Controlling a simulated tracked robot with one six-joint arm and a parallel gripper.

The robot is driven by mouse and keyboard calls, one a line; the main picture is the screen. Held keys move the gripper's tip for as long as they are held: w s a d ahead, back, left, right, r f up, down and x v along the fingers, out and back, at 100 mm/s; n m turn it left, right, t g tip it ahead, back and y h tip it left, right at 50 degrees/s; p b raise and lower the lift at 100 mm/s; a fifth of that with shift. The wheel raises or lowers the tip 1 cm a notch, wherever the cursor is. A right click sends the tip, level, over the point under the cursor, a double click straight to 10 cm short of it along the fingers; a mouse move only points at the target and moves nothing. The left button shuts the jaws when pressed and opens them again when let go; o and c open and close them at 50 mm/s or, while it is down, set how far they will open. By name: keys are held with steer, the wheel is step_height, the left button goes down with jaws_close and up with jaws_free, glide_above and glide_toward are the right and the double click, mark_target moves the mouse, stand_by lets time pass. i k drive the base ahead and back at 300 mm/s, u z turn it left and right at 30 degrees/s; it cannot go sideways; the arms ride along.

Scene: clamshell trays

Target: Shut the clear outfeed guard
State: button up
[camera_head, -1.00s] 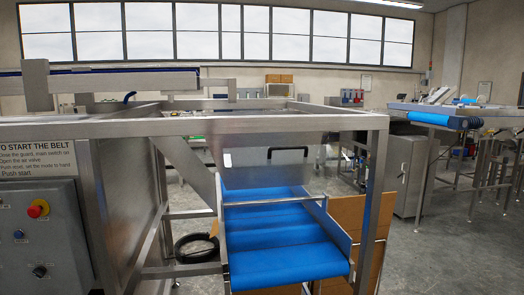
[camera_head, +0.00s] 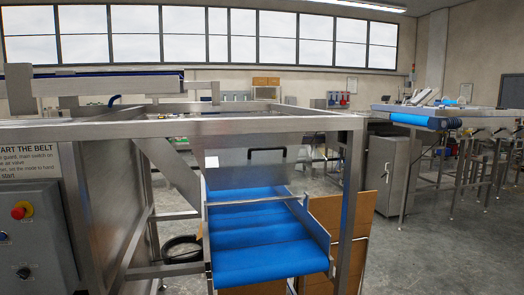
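The clear outfeed guard (camera_head: 245,173) is a see-through panel behind the top of the blue outfeed belt, under the steel frame. A black handle (camera_head: 267,150) sits near its upper edge. A small white label shows at its left. The blue outfeed belt (camera_head: 262,235) slopes down toward me below it. From this angle I cannot tell how far the guard is open. My gripper is not in view.
The steel frame's top rail (camera_head: 200,128) and right leg (camera_head: 350,205) stand between me and the guard. A control panel with a red button (camera_head: 22,210) is at the left. Cardboard (camera_head: 338,235) leans right of the belt. Open floor lies at the right.

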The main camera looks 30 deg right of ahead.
mark_target(294, 198)
steer(key=z, duration=0.05)
steer(key=i, duration=1)
steer(key=u, duration=0.05)
